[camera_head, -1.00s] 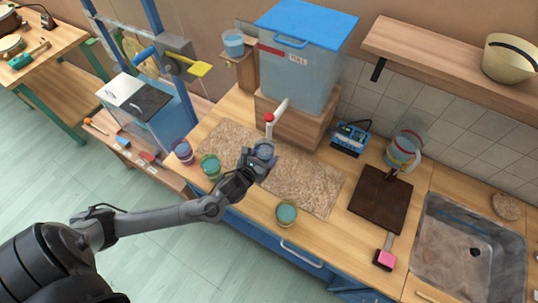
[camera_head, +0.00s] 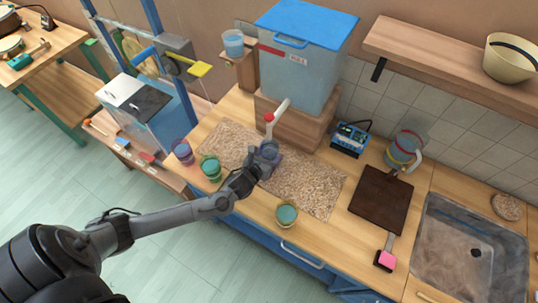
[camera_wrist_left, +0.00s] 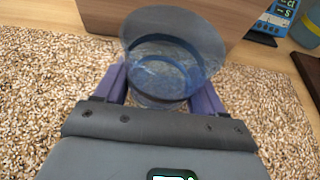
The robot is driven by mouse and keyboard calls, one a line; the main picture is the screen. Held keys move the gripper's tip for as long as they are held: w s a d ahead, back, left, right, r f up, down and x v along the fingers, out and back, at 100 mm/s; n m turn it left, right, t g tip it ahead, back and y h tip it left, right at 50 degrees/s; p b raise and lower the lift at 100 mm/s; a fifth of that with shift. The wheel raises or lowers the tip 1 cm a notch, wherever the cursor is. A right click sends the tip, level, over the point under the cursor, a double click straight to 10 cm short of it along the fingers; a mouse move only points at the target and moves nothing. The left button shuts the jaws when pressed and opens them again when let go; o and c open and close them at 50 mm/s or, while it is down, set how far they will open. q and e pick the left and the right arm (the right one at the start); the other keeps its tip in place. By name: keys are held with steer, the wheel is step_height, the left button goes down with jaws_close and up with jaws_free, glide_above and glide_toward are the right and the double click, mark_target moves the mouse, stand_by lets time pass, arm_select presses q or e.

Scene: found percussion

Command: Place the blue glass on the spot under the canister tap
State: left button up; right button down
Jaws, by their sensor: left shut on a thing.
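My left gripper (camera_head: 263,160) is shut on the blue glass (camera_head: 269,148), below the red-tipped white tap (camera_head: 275,115) of the canister (camera_head: 298,78). In the left wrist view the glass (camera_wrist_left: 165,70) is upright between the purple fingers (camera_wrist_left: 160,95), its round mouth facing up. The speckled mat (camera_wrist_left: 40,85) shows around it. I cannot tell whether its base touches the mat. The canister has a blue lid and stands on a wooden block (camera_head: 300,125). My right gripper is not in view.
A green glass (camera_head: 211,167) and a purple glass (camera_head: 183,152) stand left of the gripper. A teal-filled cup (camera_head: 286,214) stands by the mat's front edge. A blue device (camera_head: 350,138), a jug (camera_head: 403,150) and a dark board (camera_head: 380,200) are to the right.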

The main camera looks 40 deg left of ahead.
arm_select(q)
steer(key=shift+f, duration=0.1)
steer(key=o, duration=1.3)
